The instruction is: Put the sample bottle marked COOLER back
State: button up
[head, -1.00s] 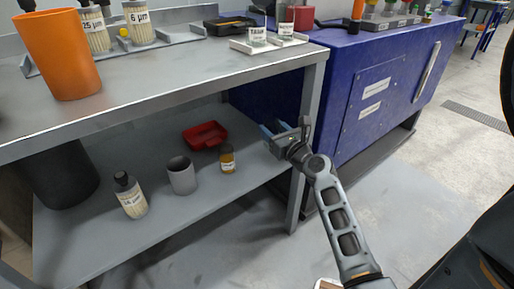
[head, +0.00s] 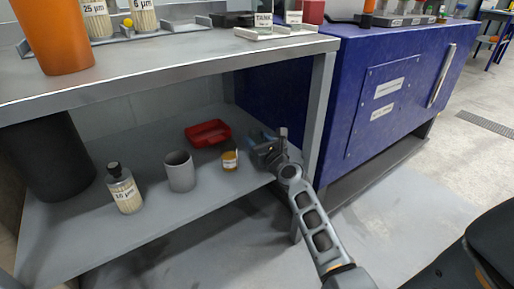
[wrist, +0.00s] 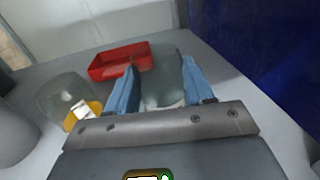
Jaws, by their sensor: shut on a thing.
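My gripper (head: 265,142) is over the right part of the lower shelf (head: 200,218). In the wrist view its blue fingers (wrist: 162,82) are shut on a clear greyish bottle (wrist: 164,88). No label shows on it, and in the head view the gripper hides it. I cannot tell whether it touches the shelf. A small bottle with amber contents and a white label (head: 230,161) stands on the shelf to the left of my gripper; it also shows in the wrist view (wrist: 80,108). A white holder on the table top (head: 274,33) has labelled places, one reading TANK.
A red tray (head: 208,134) lies behind the amber bottle. A grey cup (head: 180,172) and a 16 µm bottle (head: 124,190) stand further left on the shelf. The table leg (head: 318,120) is close right of my gripper, with the blue cabinet (head: 400,90) beyond.

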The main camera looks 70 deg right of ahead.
jog(key=shift+f, duration=0.25)
jog(key=shift+f, duration=0.15)
jog(key=o, duration=1)
jog(key=shift+s+a+r, duration=0.1)
jog(key=shift+r, duration=0.1)
jog(key=v, duration=1.1)
jog(key=shift+s+a+p, duration=0.25)
jog(key=shift+s+p, duration=0.05)
jog(key=shift+p, duration=0.1)
